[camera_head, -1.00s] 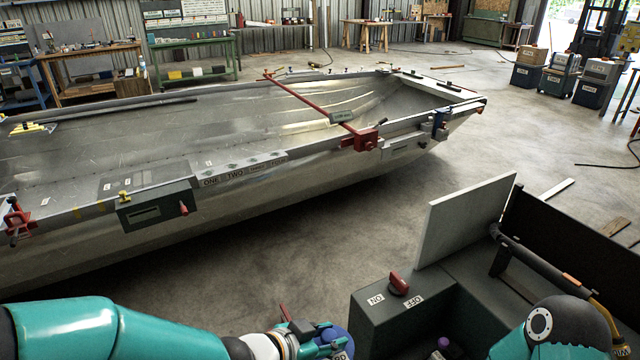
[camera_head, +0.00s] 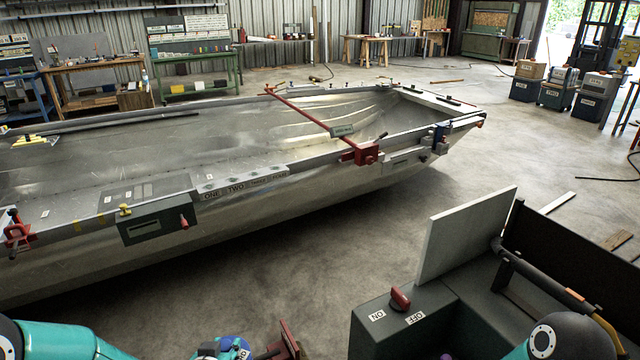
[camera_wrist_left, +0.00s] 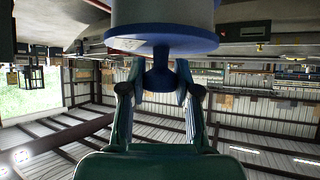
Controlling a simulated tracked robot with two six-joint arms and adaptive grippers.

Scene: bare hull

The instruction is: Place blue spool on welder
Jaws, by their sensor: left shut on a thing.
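My left gripper (camera_wrist_left: 160,88) is shut on the blue spool (camera_wrist_left: 160,38) in the left wrist view. Its two fingers pinch the narrow blue stem below the spool's wide blue flange; a pale grey-white body rises above the flange. My right gripper is out of view.
The long metal hull (camera_head: 250,225) crosses the middle, with red clamps and a grey-green box (camera_head: 155,226) on its near edge. An upright light panel (camera_head: 465,235) rises behind the dark box. Bare floor (camera_head: 330,255) lies between the hull and the box.

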